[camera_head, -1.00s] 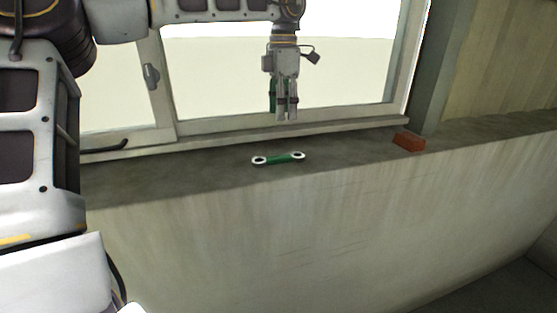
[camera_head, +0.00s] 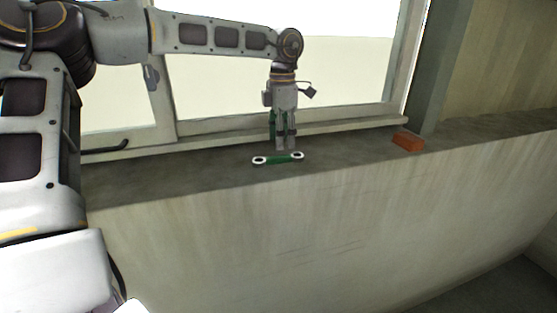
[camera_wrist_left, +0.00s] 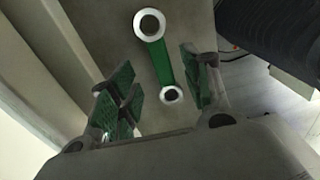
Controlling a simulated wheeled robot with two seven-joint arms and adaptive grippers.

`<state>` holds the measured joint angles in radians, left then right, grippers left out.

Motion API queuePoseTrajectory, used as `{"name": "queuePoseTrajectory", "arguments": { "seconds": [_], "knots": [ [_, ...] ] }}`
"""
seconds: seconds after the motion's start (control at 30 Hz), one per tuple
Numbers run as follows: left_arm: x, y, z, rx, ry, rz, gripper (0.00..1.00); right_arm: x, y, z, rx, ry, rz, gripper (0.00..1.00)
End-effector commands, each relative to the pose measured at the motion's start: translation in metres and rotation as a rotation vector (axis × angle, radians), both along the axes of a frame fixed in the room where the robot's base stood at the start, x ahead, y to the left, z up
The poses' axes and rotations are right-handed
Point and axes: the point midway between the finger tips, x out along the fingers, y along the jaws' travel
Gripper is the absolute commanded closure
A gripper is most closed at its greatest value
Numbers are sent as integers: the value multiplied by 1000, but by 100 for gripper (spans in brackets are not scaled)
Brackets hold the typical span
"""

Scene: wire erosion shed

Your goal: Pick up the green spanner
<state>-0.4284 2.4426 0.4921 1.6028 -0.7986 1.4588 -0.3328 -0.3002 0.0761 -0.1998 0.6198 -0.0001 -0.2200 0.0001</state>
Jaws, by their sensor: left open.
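The green spanner (camera_head: 279,160) lies flat on the grey window ledge (camera_head: 205,180) in the head view, with a pale ring at each end. In the left wrist view the spanner (camera_wrist_left: 163,62) shows between the green-padded fingers, with one ring beyond the fingertips. My left gripper (camera_head: 282,146) points down, just above the spanner's middle, its fingers apart and nothing held. In the wrist view the open left gripper (camera_wrist_left: 158,88) has a finger on each side of the spanner. I cannot tell whether the fingertips touch it. My right gripper is not in view.
A red-brown brick (camera_head: 408,141) lies on the ledge to the right, by the window post. The window frame (camera_head: 225,129) rises behind the ledge, with a dark handle (camera_head: 104,147) at left. The ledge between spanner and brick is clear.

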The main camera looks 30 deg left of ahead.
Motion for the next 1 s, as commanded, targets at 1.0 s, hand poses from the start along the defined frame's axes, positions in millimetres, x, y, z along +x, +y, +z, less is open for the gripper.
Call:
{"name": "queuePoseTrajectory", "arguments": {
  "seconds": [1.0],
  "knots": [
    [-7, 6, -52, 1, -1, 1, 52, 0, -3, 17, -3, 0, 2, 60]
  ]
}}
